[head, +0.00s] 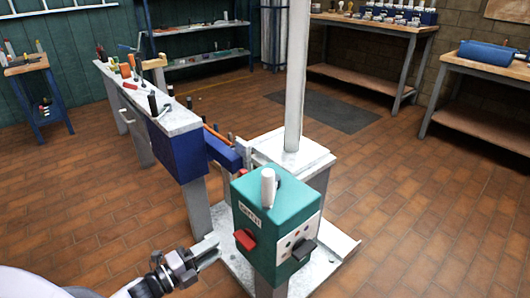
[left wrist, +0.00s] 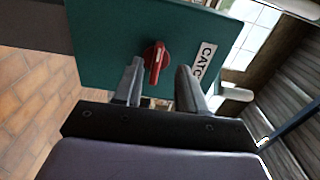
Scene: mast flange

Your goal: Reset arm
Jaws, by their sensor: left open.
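A green box (head: 277,212) stands on a post beside the white mast (head: 297,80). A red knob (head: 245,240) is on its left face and a black lever (head: 303,248) on its pale front panel. A white peg (head: 268,187) stands on top. My left gripper (head: 207,248) is left of the box, pointing toward it. In the left wrist view the open left gripper (left wrist: 158,78) faces the green box (left wrist: 110,40), its fingers to either side of the red knob (left wrist: 155,55), with no visible hold on it. A label reading "CATC" (left wrist: 203,62) is partly hidden. My right gripper is out of view.
A long narrow bench (head: 185,122) with tools runs back left from the mast's white base plate (head: 340,245). A side table (head: 30,65), shelves (head: 205,57) and workbenches (head: 375,28) line the walls. Brick floor is clear at right.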

